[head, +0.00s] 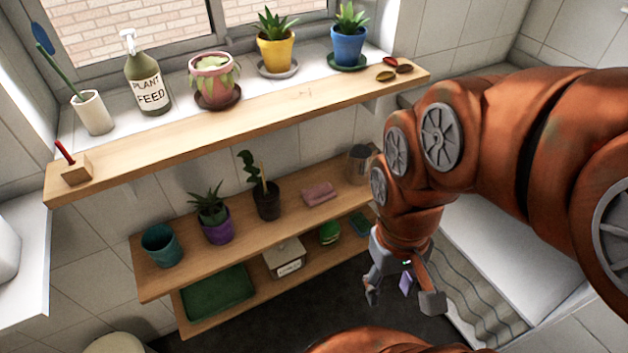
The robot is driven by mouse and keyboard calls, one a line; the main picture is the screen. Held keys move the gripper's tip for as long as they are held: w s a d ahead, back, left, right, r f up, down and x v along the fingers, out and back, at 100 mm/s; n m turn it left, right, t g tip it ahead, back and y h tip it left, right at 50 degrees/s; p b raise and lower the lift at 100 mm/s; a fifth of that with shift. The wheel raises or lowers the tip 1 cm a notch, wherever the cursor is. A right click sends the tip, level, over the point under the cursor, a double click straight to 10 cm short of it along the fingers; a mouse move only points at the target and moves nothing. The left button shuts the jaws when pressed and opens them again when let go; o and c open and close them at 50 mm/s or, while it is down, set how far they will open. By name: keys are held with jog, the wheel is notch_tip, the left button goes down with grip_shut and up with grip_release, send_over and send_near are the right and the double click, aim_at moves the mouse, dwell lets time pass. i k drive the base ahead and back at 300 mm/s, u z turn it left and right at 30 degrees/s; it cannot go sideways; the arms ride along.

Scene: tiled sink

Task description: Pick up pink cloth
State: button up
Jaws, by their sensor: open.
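A folded pink cloth (320,193) lies flat on the middle wooden shelf (285,220), to the right of a dark pot with a stemmed plant. My gripper (402,299) hangs below my orange arm, to the right of and lower in the picture than the cloth. It points down, its fingers are spread, and it is empty. The cloth is in full view and apart from the gripper.
On the middle shelf stand a teal pot (161,246), a purple pot (218,231), the dark pot (266,204) and a grey metal container (360,164) right of the cloth. The lowest shelf holds a green tray (217,293) and a box (285,258).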

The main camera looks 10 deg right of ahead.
aim_at(321, 194)
jog(key=k, duration=1.3)
jog(key=u, duration=0.6)
jog(key=i, duration=0.55)
jog(key=u, duration=0.45)
jog(key=i, duration=1.05)
jog(key=z, duration=0.5)
